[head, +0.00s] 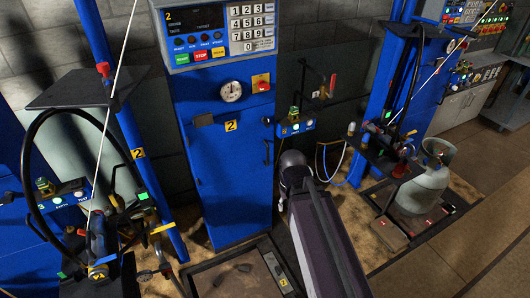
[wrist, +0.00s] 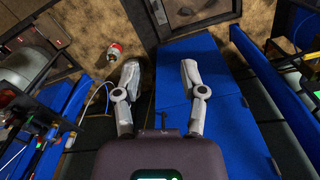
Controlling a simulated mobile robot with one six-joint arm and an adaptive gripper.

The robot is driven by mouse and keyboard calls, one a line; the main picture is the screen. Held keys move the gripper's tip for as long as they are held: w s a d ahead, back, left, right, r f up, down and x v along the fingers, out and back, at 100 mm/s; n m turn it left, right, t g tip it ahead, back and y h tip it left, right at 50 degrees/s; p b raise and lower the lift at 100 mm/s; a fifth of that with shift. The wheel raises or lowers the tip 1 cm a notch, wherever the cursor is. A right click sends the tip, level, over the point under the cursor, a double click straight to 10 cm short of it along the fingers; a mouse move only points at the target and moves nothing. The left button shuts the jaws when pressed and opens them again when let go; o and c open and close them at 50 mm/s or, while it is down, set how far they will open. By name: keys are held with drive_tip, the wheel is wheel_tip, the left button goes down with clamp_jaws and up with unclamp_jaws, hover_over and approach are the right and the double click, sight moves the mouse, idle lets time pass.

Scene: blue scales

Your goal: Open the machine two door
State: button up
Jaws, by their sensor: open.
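Machine two is the tall blue cabinet (head: 225,165) in the middle of the head view, with a yellow "2" label. Its front door looks shut. A dark handle (head: 266,152) is on its right edge. The right finger lies over a blue panel (wrist: 215,85). A small dark upright piece (wrist: 163,120) shows between the finger bases; I cannot tell whether it is the handle.
A keypad panel (head: 222,32) and a gauge (head: 231,91) are above the door. A left filling scale with a cylinder (head: 75,150) and a right one with a grey cylinder (head: 425,180) flank it. A dark floor platform (head: 215,275) lies in front.

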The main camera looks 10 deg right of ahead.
drive_tip(key=shift+d, duration=0.2)
drive_tip(key=shift+f, duration=0.1)
drive_tip(key=w+a+f+n+t+y+b, duration=0.2)
drive_tip(key=w+f+n+t+y+b, duration=0.15)
drive_tip(key=w+f+b, duration=0.4)
drive_tip(key=w+a+f+n+t+y+b, duration=0.25)
drive_tip(key=w+f+y+b, duration=0.2)
drive_tip(key=w+b, duration=0.6)
drive_tip(key=w+d+f+t+b, duration=0.2)
drive_tip(key=w+d+t+b, duration=0.3)
drive_tip(key=b, duration=0.4)
drive_tip(key=w+d+f+t+b, duration=0.3)
drive_tip(key=w+d+b, duration=0.3)
drive_tip(key=w+b, duration=0.2)
drive_tip(key=shift+w+d+t+b, duration=0.4)
drive_tip(key=shift+w+t, duration=0.5)
drive_tip(key=shift+w, duration=0.3)
drive_tip(key=shift+y, duration=0.4)
